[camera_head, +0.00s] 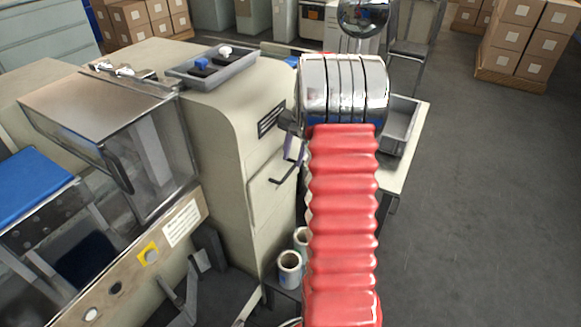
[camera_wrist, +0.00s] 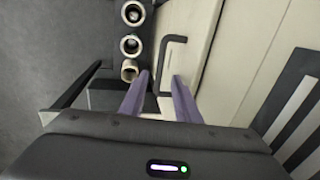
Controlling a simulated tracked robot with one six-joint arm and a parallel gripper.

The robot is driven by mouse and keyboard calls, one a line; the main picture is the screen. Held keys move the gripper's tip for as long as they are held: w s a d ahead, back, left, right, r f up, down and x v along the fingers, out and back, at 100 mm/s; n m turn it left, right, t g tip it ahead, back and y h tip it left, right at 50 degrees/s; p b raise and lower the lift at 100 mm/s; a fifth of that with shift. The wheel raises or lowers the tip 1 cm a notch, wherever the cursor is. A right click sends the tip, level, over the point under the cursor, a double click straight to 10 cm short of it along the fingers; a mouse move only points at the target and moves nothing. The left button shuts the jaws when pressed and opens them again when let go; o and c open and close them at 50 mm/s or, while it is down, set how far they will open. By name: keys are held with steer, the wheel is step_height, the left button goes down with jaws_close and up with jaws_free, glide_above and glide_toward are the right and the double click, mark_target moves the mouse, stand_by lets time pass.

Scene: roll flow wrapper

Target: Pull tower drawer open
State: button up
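The tower is a tall beige cabinet (camera_head: 225,110) left of my arm in the head view. Its drawer front (camera_head: 270,190) carries a dark bar handle (camera_head: 285,172). The handle (camera_wrist: 164,68) also shows in the wrist view, near the upper ends of my fingers. My gripper (camera_wrist: 161,76) is open, with two purple fingers apart and the lower part of the handle appearing between them. I cannot tell whether either finger touches it. In the head view my gripper (camera_head: 297,150) is mostly hidden behind my arm. The drawer front looks flush with the cabinet.
A tray (camera_head: 240,69) with small blue and white items lies on the cabinet top. White rolls (camera_head: 289,268) stand low by the cabinet. A side table (camera_head: 413,140) holds a grey bin (camera_head: 404,117). Open grey floor (camera_head: 480,220) lies to the right.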

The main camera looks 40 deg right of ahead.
mark_target(290, 171)
steer(key=shift+w+a+f, duration=0.1)
steer(key=shift+w+f, duration=0.05)
steer(key=shift+f, duration=0.75)
steer(key=shift+w+a+f, duration=0.1)
steer(key=shift+w+f, duration=0.1)
steer(key=shift+f, duration=0.65)
steer(key=shift+w+f, duration=0.15)
steer(key=shift+f, duration=0.75)
jaws_close()
steer(key=shift+d, duration=0.1)
